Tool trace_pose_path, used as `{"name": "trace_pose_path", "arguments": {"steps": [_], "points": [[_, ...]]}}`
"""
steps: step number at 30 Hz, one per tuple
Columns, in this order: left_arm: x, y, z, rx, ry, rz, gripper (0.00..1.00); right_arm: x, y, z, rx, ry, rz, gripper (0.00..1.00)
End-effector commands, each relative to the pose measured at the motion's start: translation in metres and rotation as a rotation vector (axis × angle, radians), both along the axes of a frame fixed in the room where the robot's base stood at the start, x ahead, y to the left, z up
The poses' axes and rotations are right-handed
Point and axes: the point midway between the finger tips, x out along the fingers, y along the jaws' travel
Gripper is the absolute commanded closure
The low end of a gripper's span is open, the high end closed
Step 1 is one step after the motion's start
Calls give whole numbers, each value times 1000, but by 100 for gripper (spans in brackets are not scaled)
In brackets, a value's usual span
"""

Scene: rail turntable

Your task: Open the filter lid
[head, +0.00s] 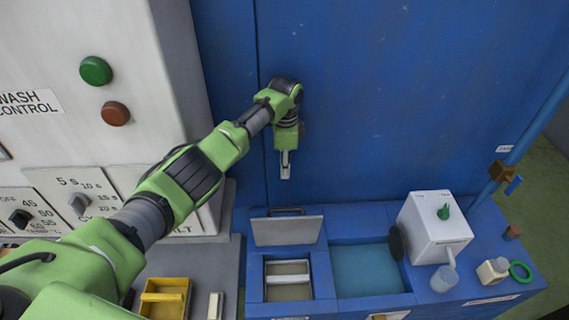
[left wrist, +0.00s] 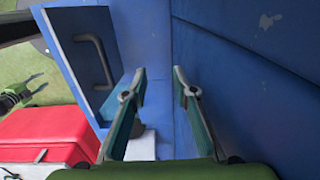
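The filter lid (head: 286,231) is a grey flat panel with a dark handle (head: 286,211) on its top edge. It stands raised, tilted back behind an uncovered square filter compartment (head: 288,292). In the left wrist view, the lid (left wrist: 78,72) is at the left, with its handle (left wrist: 92,60) facing the camera. My left gripper (head: 285,172) points down above the lid, near the blue wall and apart from the lid. The left wrist view shows its two fingers (left wrist: 159,72) spread with nothing between them.
A water basin (head: 367,270) lies right of the compartment. A yellow tray (head: 165,297) is at lower left. The blue wall (head: 400,90) rises close behind.

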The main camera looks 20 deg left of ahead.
Motion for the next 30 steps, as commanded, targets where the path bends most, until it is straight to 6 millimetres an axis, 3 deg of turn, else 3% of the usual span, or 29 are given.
{"name": "trace_pose_path", "arguments": {"steps": [1,14,30], "points": [[12,5,15,6,-40,0,74,0,0,1,0,0,0,60],[12,6,20,4,-43,-1,74,-1,-4,1,-5,1,2,60],[-3,0,86,3,-27,1,74,0,-2,1,-2,1,1,60]]}}
